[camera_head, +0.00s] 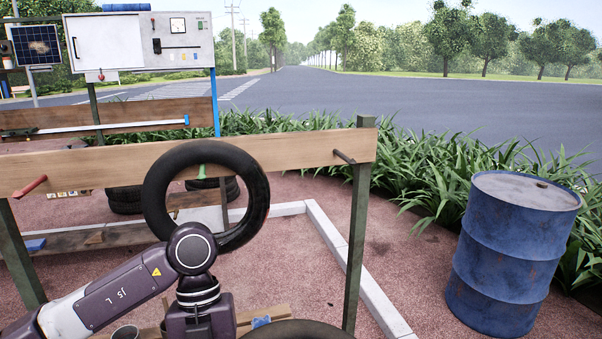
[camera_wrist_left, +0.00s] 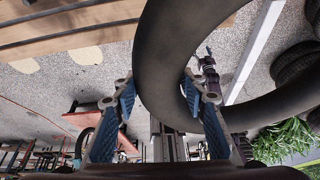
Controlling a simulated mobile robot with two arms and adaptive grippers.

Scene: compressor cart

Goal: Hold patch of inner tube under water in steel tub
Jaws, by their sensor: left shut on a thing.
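The black inner tube (camera_head: 256,190) stands upright as a ring in front of a wooden rail (camera_head: 320,150). A green peg (camera_head: 203,172) shows just under the ring's upper inner edge; I cannot tell whether the tube rests on it. My left arm covers the tube's lower left part and hides its gripper in the head view. In the left wrist view my left gripper (camera_wrist_left: 157,80) has its blue-padded fingers on both sides of the tube (camera_wrist_left: 160,55), shut on it. I cannot make out the patch, the steel tub or water. My right gripper is out of view.
A blue barrel (camera_head: 510,255) stands at the right. A green post (camera_head: 358,240) carries the rail, which has a red peg (camera_head: 30,186) and a dark peg (camera_head: 343,157). A black tyre (camera_head: 297,331) shows at the bottom edge.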

